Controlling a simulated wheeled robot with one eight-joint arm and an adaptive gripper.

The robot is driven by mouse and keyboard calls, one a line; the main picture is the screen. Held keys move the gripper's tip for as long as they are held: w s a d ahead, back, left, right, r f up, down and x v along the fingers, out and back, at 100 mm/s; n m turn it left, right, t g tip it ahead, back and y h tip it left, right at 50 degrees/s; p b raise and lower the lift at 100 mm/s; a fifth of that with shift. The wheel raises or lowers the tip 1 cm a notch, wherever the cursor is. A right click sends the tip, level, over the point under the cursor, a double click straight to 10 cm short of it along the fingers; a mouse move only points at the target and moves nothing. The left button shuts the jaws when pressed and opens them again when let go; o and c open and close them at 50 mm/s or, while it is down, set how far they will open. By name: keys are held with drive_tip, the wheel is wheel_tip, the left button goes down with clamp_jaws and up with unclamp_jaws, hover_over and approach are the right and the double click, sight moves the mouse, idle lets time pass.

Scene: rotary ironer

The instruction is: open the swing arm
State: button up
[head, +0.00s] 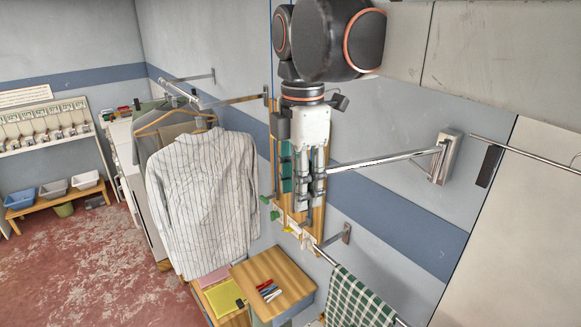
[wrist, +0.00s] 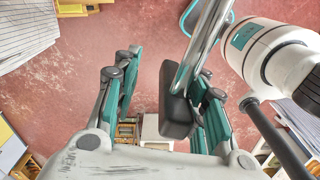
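A chrome swing arm (head: 385,158) reaches left from a metal wall bracket (head: 445,157) to my gripper (head: 310,202). Its near end is hidden behind my fingers in the head view. In the wrist view the chrome bar (wrist: 203,45) comes down from the top and ends in a black grip (wrist: 177,103). This grip is between the two green-padded fingers of my gripper (wrist: 166,95), closer to the right finger. My gripper is open, with a clear gap on the grip's left side. I cannot tell whether the right finger touches it.
A striped shirt (head: 203,195) hangs left of my gripper. Below are a small wooden table (head: 280,262) with pens and a rail (head: 325,256) with a green checked cloth (head: 357,300). Another bar with a black end (head: 488,166) is at the right.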

drive_tip(key=shift+s+r, duration=0.1)
drive_tip(key=shift+r, duration=3.65)
wheel_tip(320, 180, up, 16)
drive_tip(key=p, duration=0.8)
drive_tip(key=shift+f, duration=0.1)
